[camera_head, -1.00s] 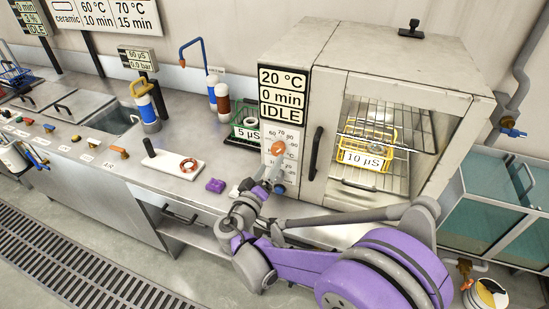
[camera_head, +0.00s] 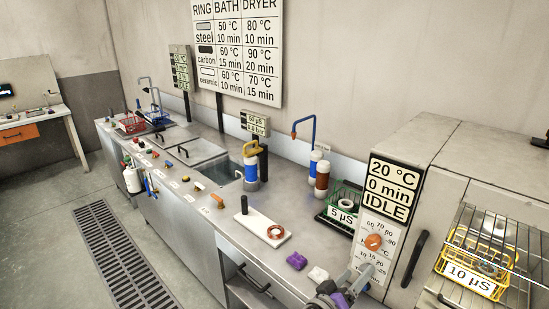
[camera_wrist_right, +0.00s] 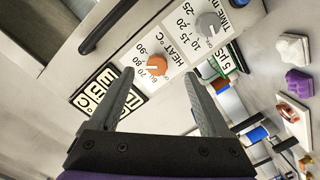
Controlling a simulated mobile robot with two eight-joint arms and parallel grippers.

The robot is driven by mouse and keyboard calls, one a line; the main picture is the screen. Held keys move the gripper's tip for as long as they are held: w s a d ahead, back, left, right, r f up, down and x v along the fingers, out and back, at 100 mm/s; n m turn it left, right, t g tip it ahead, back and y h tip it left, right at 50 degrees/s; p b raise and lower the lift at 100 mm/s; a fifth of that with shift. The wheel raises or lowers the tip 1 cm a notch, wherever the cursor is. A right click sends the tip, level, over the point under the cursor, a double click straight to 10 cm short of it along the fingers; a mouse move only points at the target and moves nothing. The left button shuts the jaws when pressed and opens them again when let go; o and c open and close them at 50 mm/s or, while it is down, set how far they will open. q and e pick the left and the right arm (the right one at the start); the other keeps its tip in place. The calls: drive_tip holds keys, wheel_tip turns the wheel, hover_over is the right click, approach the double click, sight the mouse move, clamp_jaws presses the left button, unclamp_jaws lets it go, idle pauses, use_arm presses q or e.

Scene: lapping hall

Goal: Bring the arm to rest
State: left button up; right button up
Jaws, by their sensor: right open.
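My right gripper (camera_head: 338,292) shows only in part at the bottom edge of the head view, just below the dryer's control panel. In the right wrist view its two fingers (camera_wrist_right: 163,95) are spread apart with nothing between them. Beyond the fingertips are the orange heat knob (camera_wrist_right: 158,63) and the grey time knob (camera_wrist_right: 207,24), with a visible gap. The orange knob also shows in the head view (camera_head: 373,241). Most of my right arm is outside the head view, and my left gripper is not seen.
The dryer (camera_head: 428,190) stands at the right, its display reading IDLE, with a yellow basket (camera_head: 472,283) inside. A purple piece (camera_head: 297,261) and a white piece (camera_head: 318,274) lie near my gripper. A green basket (camera_head: 345,196) stands behind. The floor at left is clear.

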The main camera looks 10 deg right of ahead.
drive_tip(key=s+d+f+g+y, duration=0.2)
drive_tip(key=s+f+g+y, duration=0.4)
drive_tip(key=s, duration=0.5)
drive_tip(key=s+a+f+n+y, duration=0.1)
drive_tip(key=s+a+f+y, duration=0.3)
drive_tip(key=s+a+y, duration=0.3)
drive_tip(key=shift+s+a+f, duration=0.35)
drive_tip(key=shift+s+a, duration=0.75)
drive_tip(key=shift+s, duration=0.15)
